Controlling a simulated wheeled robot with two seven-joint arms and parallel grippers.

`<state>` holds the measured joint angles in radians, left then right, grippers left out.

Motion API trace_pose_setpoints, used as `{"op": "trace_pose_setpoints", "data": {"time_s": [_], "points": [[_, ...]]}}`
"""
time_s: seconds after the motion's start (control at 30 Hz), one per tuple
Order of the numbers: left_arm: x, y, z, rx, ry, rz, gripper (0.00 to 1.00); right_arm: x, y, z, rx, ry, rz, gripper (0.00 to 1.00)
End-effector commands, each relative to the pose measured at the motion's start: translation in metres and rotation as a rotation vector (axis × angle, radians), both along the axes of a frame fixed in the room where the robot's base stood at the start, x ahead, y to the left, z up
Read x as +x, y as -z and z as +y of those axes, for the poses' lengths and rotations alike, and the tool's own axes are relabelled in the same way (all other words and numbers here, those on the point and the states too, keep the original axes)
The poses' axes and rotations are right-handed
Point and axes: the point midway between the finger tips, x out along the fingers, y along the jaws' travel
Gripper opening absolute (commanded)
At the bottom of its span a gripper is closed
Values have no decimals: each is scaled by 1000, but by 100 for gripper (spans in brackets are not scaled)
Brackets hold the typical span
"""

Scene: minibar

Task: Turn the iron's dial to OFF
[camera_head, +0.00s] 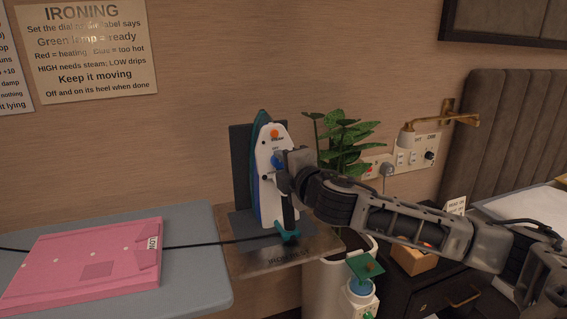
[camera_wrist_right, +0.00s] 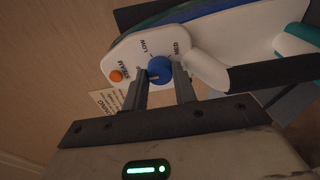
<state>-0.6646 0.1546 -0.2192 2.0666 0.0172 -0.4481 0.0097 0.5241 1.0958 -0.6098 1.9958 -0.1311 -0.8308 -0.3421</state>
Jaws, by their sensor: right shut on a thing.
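The white, blue and teal iron (camera_head: 264,183) stands upright on its heel. Its blue dial (camera_head: 277,159) is on the side facing me. In the right wrist view the dial (camera_wrist_right: 159,67) sits between LOW and another printed mark, with an orange STEAM button (camera_wrist_right: 116,75) nearby. My right gripper (camera_head: 287,165) reaches in from the right. In its wrist view the two fingers of the right gripper (camera_wrist_right: 160,83) are closed on the dial from either side. The OFF mark is not readable, so I cannot tell the dial's setting. My left gripper is not in view.
The iron stands on a metal rest (camera_head: 280,258) with a dark back plate. A pink folded garment (camera_head: 85,262) lies on the grey ironing board (camera_head: 195,285), with a black cord across it. A plant (camera_head: 345,140) and a wall panel (camera_head: 405,160) are behind my right arm.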

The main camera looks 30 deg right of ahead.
Motion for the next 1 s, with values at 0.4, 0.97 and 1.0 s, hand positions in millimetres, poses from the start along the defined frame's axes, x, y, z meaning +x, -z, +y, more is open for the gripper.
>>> {"op": "trace_pose_setpoints", "data": {"time_s": [0.4,0.97,1.0], "points": [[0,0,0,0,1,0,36,0,1,-1,-1,2,2,50],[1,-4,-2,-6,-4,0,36,-3,2,8,3,-10,9,50],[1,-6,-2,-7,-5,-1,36,-4,1,10,4,-13,10,50]]}}
